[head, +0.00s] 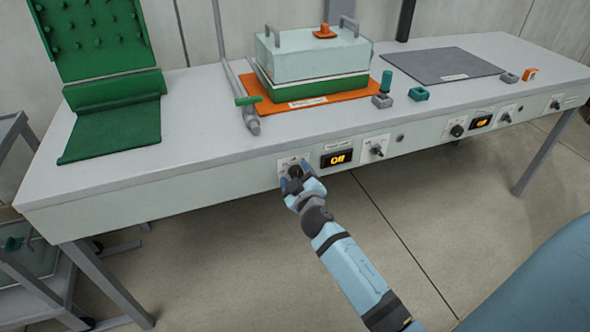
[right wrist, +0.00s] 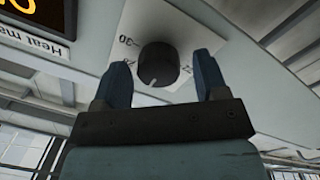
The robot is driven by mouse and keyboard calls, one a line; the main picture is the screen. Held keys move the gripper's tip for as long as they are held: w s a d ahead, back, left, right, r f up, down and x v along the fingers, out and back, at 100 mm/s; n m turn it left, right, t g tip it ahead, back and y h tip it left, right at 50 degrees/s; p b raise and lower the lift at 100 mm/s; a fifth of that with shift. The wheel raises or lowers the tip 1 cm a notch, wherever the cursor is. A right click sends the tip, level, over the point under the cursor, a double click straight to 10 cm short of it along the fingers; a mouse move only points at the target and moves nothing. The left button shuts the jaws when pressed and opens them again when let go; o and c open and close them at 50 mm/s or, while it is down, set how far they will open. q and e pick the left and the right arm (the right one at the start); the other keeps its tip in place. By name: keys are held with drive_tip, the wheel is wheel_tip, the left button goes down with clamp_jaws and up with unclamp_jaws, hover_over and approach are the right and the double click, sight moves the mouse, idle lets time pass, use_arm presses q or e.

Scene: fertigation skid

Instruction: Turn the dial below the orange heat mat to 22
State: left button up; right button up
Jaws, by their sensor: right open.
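The orange heat mat (head: 263,106) lies on the bench under a green tray with a pale lidded cover. Below it on the bench front is a small panel with a dark round dial, mostly hidden behind my right gripper (head: 296,172) in the head view. In the right wrist view the black dial (right wrist: 158,64) sits on a white scale plate, with "30" legible; its pale pointer mark is at the lower left of the knob. My right gripper (right wrist: 166,82) is open, its two blue fingers on either side just short of the dial. My left gripper is not in view.
A lit display (head: 337,159) reading "Off" is right of the dial, then a switch (head: 377,150). Another dial (head: 457,131) and display (head: 481,121) sit further right. A grey mat (head: 440,64) lies on the bench. A trolley (head: 30,255) stands at left.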

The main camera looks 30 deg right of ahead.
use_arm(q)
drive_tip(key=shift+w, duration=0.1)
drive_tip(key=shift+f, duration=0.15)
use_arm(e)
drive_tip(key=c, duration=0.9)
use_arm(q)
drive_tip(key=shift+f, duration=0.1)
use_arm(e)
drive_tip(key=shift+c, duration=0.2)
